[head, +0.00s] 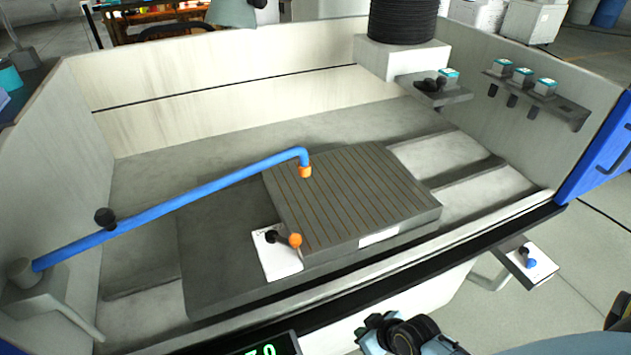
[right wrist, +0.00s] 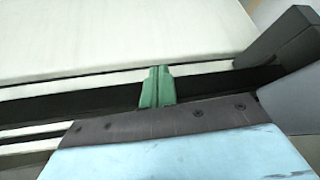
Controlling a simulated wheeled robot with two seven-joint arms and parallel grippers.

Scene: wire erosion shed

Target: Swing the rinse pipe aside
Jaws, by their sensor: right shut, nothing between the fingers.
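The rinse pipe (head: 200,191) is a blue tube in the head view. It runs from a grey pivot at the tank's left front corner to a bent end with an orange nozzle (head: 305,171) over the slotted grey plate (head: 352,195). A black knob (head: 105,218) sits on the pipe near the pivot. My right gripper (head: 368,326) is low in the head view, outside the tank's front edge and well apart from the pipe. In the right wrist view its green fingers (right wrist: 156,88) are shut together and empty. My left gripper is not in view.
The tank's pale walls (head: 220,90) surround the plate. A white card (head: 278,258) with an orange-tipped lever lies at the plate's left front. A black spool (head: 403,20) stands at the back right. A small shelf (head: 530,262) with a blue-tipped lever juts out front right.

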